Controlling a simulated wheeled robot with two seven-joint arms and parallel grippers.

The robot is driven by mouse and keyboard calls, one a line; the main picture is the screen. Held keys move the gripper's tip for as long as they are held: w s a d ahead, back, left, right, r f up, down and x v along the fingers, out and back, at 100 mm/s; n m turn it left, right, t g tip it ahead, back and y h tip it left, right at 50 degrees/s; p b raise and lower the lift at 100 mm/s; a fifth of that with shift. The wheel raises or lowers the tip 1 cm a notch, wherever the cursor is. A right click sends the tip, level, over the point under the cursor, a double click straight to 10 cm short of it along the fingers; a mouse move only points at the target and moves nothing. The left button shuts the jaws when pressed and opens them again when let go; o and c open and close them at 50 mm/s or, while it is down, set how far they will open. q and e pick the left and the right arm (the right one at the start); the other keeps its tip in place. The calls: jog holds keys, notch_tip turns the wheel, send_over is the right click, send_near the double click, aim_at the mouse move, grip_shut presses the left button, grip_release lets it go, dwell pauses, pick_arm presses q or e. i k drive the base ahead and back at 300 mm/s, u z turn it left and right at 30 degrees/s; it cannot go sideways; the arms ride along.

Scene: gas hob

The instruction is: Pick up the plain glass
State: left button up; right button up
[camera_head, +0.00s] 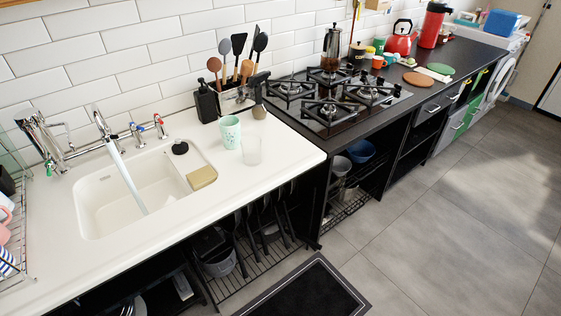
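The plain glass (251,151) is a clear, see-through tumbler standing upright on the white counter, between the sink and the hob. A mint-green patterned cup (230,132) stands just behind it and to its left, very close. I cannot tell whether the two touch. Neither of my grippers shows in the head view.
A black utensil holder (233,95) and dark bottle (206,102) stand behind the glass. The gas hob (330,100) is to the right. Counter in front of the glass is clear.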

aim_at(251, 145)
jog(key=u, duration=0.15)
jog(key=k, duration=0.25)
jog(key=z, duration=1.45)
jog(key=i, duration=0.95)
jog(key=u, duration=0.9)
jog(key=i, duration=0.65)
jog(key=u, duration=0.7)
